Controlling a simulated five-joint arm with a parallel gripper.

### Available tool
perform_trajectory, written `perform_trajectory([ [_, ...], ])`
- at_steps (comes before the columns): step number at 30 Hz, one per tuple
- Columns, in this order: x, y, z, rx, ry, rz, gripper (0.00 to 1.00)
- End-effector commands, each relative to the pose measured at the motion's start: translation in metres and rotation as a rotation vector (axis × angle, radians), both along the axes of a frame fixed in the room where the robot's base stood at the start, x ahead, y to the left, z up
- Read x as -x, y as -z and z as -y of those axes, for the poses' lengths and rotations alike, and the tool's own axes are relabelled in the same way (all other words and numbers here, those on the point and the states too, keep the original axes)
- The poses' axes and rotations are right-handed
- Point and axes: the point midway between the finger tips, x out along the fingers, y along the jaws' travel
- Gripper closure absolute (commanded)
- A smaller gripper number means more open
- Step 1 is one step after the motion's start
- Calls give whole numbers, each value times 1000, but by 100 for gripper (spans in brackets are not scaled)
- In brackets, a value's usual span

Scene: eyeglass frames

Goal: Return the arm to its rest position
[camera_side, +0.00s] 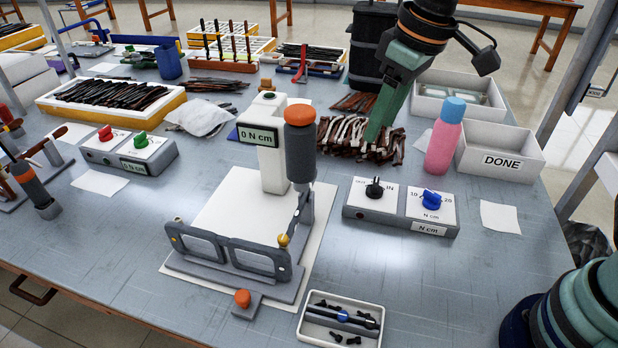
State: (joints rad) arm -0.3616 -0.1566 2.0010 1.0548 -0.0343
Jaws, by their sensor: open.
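My gripper (431,100) is at the upper right of the side view, above the back part of the bench. Its long green jaw points down towards the pile of dark and brown temple arms, and its other, black jaw stands wide out to the right. The jaws are apart with nothing visible between them. I cannot tell whether the green tip touches the pile. A dark eyeglass frame (228,252) sits in the grey fixture (190,268) at front centre, well away from my gripper. A grey driver with an orange top (300,145) stands upright over the fixture's right side.
A pink bottle with a blue cap (444,140) stands close to the right of the green jaw. The white DONE tray (500,165) is beyond it. A tall black container (371,45) stands behind. Control boxes (400,207) and a small screw tray (341,322) are nearer the front.

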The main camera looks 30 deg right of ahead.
Motion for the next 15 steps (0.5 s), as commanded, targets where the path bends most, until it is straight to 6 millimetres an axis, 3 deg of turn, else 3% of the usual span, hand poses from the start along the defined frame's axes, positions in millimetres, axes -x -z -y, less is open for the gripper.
perform_trajectory([
  [1,6,-5,21,-12,54,31,46],
  [6,29,-7,76,-40,205,124,46],
  [9,43,-4,101,-48,281,173,46],
  [15,60,4,127,-57,375,234,46],
])
